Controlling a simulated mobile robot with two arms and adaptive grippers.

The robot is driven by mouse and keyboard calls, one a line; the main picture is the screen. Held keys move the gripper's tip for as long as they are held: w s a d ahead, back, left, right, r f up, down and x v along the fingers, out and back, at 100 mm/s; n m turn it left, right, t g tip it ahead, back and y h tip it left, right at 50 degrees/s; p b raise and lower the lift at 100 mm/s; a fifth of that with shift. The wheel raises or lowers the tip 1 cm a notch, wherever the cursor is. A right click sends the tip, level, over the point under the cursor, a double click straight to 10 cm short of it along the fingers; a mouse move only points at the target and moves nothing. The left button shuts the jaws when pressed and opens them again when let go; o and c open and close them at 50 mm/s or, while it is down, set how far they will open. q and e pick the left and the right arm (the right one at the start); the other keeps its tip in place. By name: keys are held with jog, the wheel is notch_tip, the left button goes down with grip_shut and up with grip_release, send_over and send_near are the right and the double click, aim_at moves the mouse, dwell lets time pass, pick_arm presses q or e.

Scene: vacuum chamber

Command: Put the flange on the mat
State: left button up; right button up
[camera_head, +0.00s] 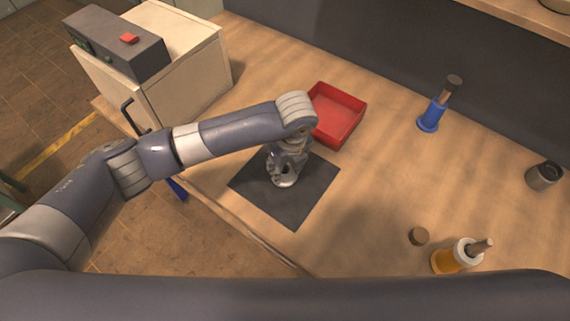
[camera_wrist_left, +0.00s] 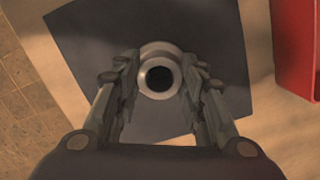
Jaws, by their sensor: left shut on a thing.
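The flange (camera_wrist_left: 159,76) is a light ring-shaped part with a dark round hole, between the two fingers of my left gripper (camera_wrist_left: 160,84) in the left wrist view. The gripper is shut on it. The dark mat (camera_wrist_left: 80,40) lies under and around the flange. In the head view my left gripper (camera_head: 287,172) points down over the mat (camera_head: 305,207), and the flange (camera_head: 284,181) shows at its fingertips. I cannot tell whether the flange touches the mat. My right gripper is not in view.
A red tray (camera_head: 340,128) stands just behind the mat; it also shows in the wrist view (camera_wrist_left: 297,45). A cabinet (camera_head: 190,75) is at back left.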

aim_at(289, 175)
pick_arm(q)
jog(key=shift+f, duration=0.2)
jog(key=o, duration=0.9)
jog(key=shift+o, duration=1.2)
jog(key=shift+r, duration=0.1)
notch_tip(289, 175, up, 12)
jog(key=s+d+b, duration=0.1)
jog(key=shift+s, duration=0.3)
